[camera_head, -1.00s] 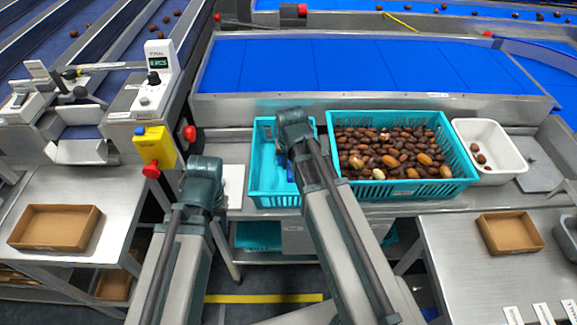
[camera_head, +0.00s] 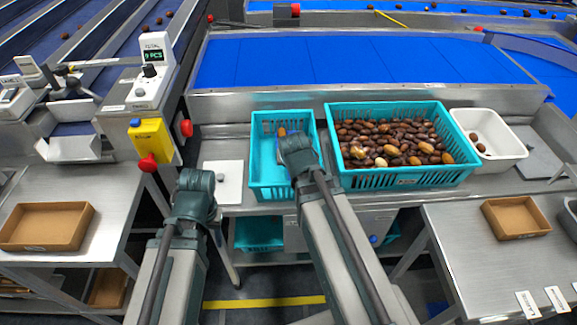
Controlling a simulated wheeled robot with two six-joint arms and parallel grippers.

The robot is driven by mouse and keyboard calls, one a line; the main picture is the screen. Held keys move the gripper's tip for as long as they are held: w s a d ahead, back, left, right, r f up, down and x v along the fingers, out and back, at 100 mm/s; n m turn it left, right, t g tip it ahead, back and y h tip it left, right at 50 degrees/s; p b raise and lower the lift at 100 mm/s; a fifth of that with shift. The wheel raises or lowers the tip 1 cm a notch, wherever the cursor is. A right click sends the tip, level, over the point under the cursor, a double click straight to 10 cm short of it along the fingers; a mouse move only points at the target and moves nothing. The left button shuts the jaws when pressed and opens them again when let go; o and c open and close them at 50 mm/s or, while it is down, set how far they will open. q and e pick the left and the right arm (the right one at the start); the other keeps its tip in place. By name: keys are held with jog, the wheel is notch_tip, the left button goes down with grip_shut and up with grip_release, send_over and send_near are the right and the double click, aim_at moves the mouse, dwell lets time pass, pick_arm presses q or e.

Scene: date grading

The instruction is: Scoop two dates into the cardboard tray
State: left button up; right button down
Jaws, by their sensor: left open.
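A brown cardboard tray (camera_head: 62,245) lies on the left steel table, and another cardboard tray (camera_head: 515,235) lies on the right table. Both look empty. Many brown dates (camera_head: 405,138), some paler, fill a wide teal crate (camera_head: 405,181). My left gripper (camera_head: 196,183) hangs in front of the white pad, clear of the crates; it is open. My right arm reaches over the narrow teal crate (camera_head: 268,193); its wrist hides the right jaws. A small blue and orange item (camera_head: 282,133) shows beside that wrist, inside the narrow crate; I cannot tell if it is held.
A white tub (camera_head: 500,151) with a few dates stands right of the wide crate. A white pad (camera_head: 224,181) lies left of the narrow crate. A counter display (camera_head: 153,55) and a yellow box (camera_head: 152,141) stand at left. A blue belt (camera_head: 350,62) runs behind.

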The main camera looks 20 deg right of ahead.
pick_arm(q)
jog(key=shift+s+a+f, duration=0.1)
jog(key=shift+a+f, duration=0.05)
jog(key=shift+f, duration=0.15)
pick_arm(e)
jog(key=shift+f, duration=0.1)
pick_arm(q)
jog(key=shift+a+f+b, duration=0.1)
jog(key=shift+f+b, duration=0.1)
jog(key=shift+b, duration=0.15)
pick_arm(e)
jog(key=shift+t, duration=0.3)
jog(key=shift+s+f, duration=0.1)
jog(key=shift+s, duration=0.05)
jog(key=shift+s+a+t+b, duration=0.1)
jog(key=shift+s+t+b, duration=0.15)
jog(key=shift+t+b, duration=0.2)
pick_arm(q)
jog(key=shift+s+a+f, duration=0.4)
jog(key=shift+s+f, duration=0.05)
jog(key=shift+s, duration=0.15)
jog(key=shift+r, duration=0.15)
pick_arm(e)
jog(key=shift+r, duration=0.3)
